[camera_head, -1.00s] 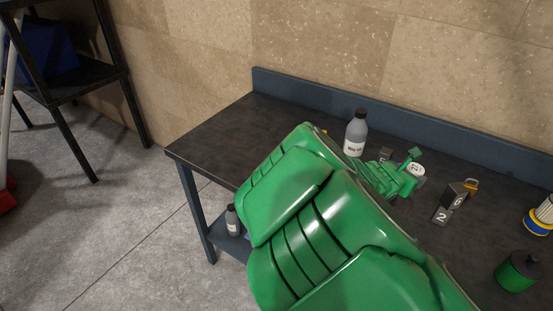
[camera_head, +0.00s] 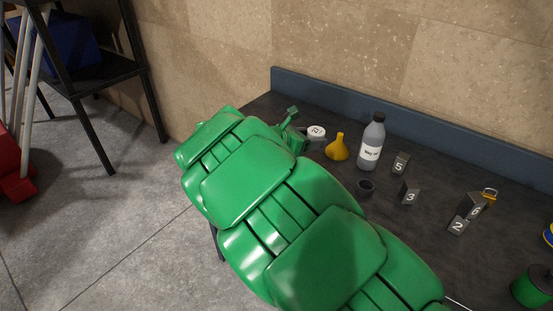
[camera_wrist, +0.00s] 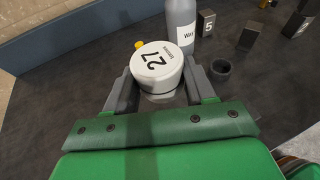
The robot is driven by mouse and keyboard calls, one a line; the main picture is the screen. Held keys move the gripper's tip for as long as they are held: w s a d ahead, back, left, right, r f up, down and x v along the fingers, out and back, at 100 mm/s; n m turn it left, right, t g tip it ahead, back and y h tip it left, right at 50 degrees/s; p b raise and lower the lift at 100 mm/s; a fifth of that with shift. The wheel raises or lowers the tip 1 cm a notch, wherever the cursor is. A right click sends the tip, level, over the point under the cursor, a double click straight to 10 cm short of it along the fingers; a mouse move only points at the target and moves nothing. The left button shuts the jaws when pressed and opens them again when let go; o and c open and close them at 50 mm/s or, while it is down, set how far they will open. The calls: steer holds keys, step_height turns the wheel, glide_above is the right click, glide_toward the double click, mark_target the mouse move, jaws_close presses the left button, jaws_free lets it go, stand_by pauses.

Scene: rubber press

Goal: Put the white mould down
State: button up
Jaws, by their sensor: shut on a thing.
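The white mould (camera_wrist: 158,66) is a round white piece marked 27, held between the two fingers of my gripper (camera_wrist: 156,88) in the wrist view. My gripper is shut on it. In the head view the mould (camera_head: 316,132) shows at the end of my green arm, left of the yellow funnel, with the gripper (camera_head: 308,140) partly hidden. It appears over the left part of the dark table (camera_head: 330,190). I cannot tell whether its underside touches the table.
A yellow funnel (camera_head: 337,149), a grey labelled bottle (camera_head: 371,143) and a small dark cup (camera_head: 366,186) stand right of the mould. Numbered dark blocks (camera_head: 410,192) stand further right. A blue back edge (camera_head: 400,120) runs along the wall. My arm hides the table's front left.

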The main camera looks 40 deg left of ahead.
steer(key=s+a+f, duration=0.2)
steer(key=s+a, duration=0.3)
steer(key=s, duration=0.1)
steer(key=shift+m+h, duration=0.3)
steer(key=shift+h, duration=0.2)
steer(key=shift+w+a+f, duration=1.3)
steer(key=shift+a+f, duration=0.25)
steer(key=shift+a, duration=0.2)
steer(key=shift+w+a+f, duration=1.3)
steer(key=shift+a+f, duration=0.3)
steer(key=shift+a, duration=0.1)
steer(key=shift+w+a+f, duration=1.3)
steer(key=shift+a+f, duration=0.25)
steer(key=shift+a, duration=0.2)
steer(key=shift+f, duration=0.1)
steer(key=shift+w+a+f, duration=0.1)
steer(key=shift+w+a, duration=0.05)
steer(key=shift+f, duration=1.65)
steer(key=shift+w+f, duration=0.1)
steer(key=shift+f, duration=0.05)
steer(key=o, duration=1.3)
